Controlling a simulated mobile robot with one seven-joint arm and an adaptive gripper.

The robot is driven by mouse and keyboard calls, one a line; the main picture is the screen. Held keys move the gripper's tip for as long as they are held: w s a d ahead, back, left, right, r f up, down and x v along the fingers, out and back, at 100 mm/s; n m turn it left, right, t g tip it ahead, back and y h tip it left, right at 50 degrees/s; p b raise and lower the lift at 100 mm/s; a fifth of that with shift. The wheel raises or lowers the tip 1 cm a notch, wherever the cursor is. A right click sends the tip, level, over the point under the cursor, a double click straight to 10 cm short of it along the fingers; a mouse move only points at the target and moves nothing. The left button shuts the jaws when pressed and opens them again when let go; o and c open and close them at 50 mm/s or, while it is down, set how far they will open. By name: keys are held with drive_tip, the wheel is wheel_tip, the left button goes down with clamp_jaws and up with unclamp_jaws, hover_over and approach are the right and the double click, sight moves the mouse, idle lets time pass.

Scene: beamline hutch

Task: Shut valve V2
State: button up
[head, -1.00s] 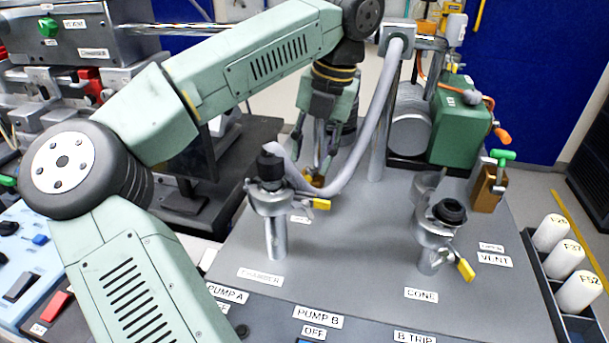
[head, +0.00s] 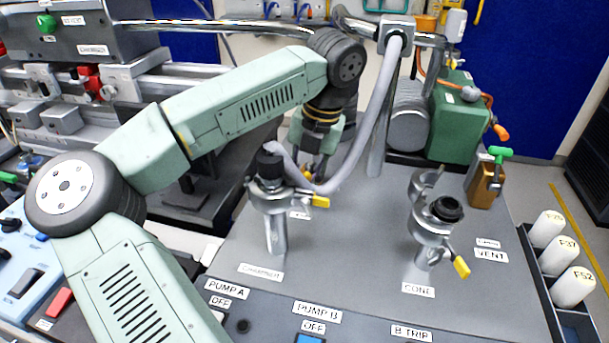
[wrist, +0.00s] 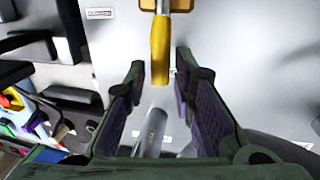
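In the wrist view a yellow lever handle (wrist: 160,50) hangs from a brass-coloured body (wrist: 178,5) at the top edge. No V2 lettering is readable, so I cannot confirm which valve this is. My gripper (wrist: 158,78) is open. Its two fingers stand on either side of the handle's lower end, with gaps showing on both sides. In the head view my gripper (head: 316,162) is behind the chamber post and the grey hose, partly hidden. A small orange-yellow part (head: 307,174) shows beside it.
A grey hose (head: 378,118) loops close to my gripper. The chamber post (head: 275,225) and the cone post (head: 428,245) stand in front, each with a yellow-levered clamp. A green-handled vent valve (head: 488,182) and a green pump (head: 459,127) are at right.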

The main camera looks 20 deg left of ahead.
clamp_jaws()
